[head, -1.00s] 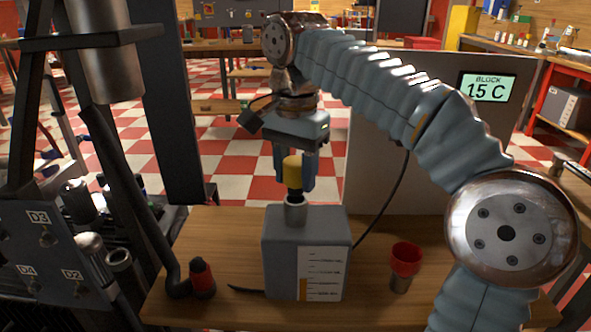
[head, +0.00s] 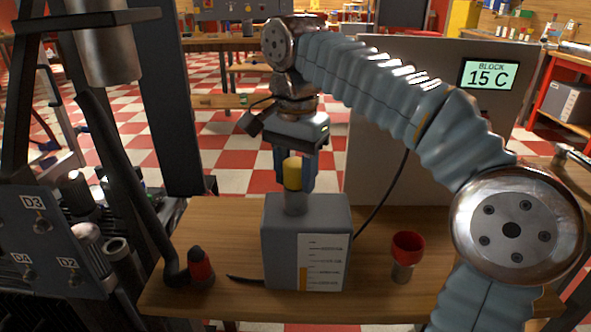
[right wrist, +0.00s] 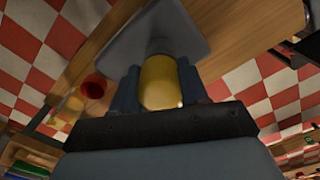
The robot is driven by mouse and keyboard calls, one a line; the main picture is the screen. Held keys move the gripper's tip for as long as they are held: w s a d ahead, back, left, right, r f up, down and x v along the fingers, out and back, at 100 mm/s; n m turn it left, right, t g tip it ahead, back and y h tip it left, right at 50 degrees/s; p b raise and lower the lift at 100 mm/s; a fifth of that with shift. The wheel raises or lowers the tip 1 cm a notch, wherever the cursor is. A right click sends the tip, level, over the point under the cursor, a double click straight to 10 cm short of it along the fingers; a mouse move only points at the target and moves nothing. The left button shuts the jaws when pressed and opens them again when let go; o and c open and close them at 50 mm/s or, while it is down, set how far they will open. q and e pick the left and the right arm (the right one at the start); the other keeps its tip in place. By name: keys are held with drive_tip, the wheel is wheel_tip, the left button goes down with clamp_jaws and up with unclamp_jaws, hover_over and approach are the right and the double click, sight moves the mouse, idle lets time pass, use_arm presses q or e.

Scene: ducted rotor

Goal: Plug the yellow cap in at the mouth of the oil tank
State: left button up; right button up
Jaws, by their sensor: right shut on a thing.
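The oil tank (head: 283,243) is a grey box with a short round neck (head: 297,204) on top and a marked scale on its front. It stands on the wooden table. The yellow cap (head: 292,173) sits upright at the mouth of the neck, and its dark lower part seen earlier is now hidden. My right gripper (head: 294,180) is shut on the cap from behind. In the right wrist view the cap (right wrist: 160,82) is between the two fingers, with the grey tank (right wrist: 135,38) beyond. My left gripper is not in view.
A red-topped cup (head: 407,254) stands on the table (head: 220,225) right of the tank. A red and black plug (head: 200,268) stands at the left. A panel with a "15 C" display (head: 488,76) stands behind. A dark machine fills the left side.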

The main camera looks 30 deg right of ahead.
sight(295, 162)
drive_tip(key=o, duration=1.1)
drive_tip(key=shift+f, duration=0.15)
drive_tip(key=shift+c, duration=0.2)
wheel_tip(295, 162, up, 10)
drive_tip(key=p, duration=0.4)
drive_tip(key=shift+r+p, duration=1)
drive_tip(key=shift+r, duration=0.05)
